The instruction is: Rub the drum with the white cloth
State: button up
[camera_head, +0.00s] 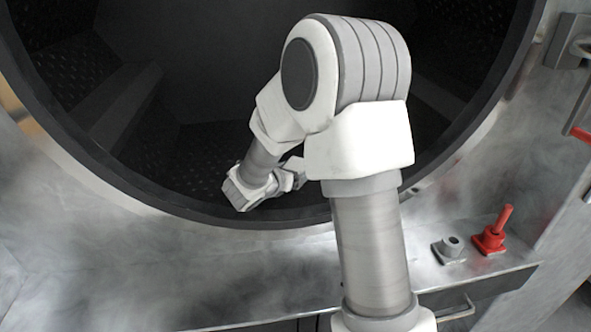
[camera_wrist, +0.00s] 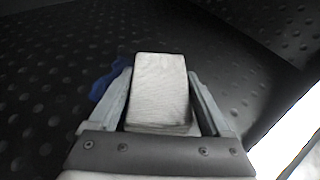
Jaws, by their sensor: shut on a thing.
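The drum (camera_head: 190,150) is a large dark round opening with a perforated inner wall; its dimpled surface (camera_wrist: 245,75) fills most of the wrist view. My arm reaches in through the opening, and the gripper end is low inside the drum, mostly hidden behind my own wrist in the head view. In the wrist view my gripper (camera_wrist: 160,95) is shut on the white cloth (camera_wrist: 160,85), a pale block-shaped piece between the two fingers. The cloth is over the dark drum surface; I cannot tell whether it touches.
A blue thing (camera_wrist: 107,82) lies on the drum surface just left of the gripper. The drum's dark rim (camera_head: 270,218) is close to my wrist. A red-handled fitting (camera_head: 491,236) and a grey fitting (camera_head: 449,249) stand on the metal ledge at right.

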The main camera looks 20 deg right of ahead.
jog(key=shift+f+b, duration=0.95)
jog(key=shift+w, duration=0.1)
jog(key=shift+w+d, duration=0.2)
jog(key=shift+w, duration=0.7)
jog(key=shift+w+d, duration=0.15)
jog(key=shift+w, duration=0.75)
jog(key=shift+w+d+f, duration=0.1)
jog(key=shift+w+d, duration=0.15)
jog(key=shift+w, duration=0.9)
jog(key=shift+w+d, duration=0.25)
jog(key=shift+w, duration=0.9)
jog(key=shift+w+d+p, duration=0.15)
jog(key=shift+w+p, duration=0.1)
jog(key=shift+w, duration=0.55)
jog(key=shift+w+d+p, duration=0.15)
jog(key=shift+w+p, duration=0.1)
jog(key=shift+w, duration=0.55)
jog(key=shift+w+a, duration=0.1)
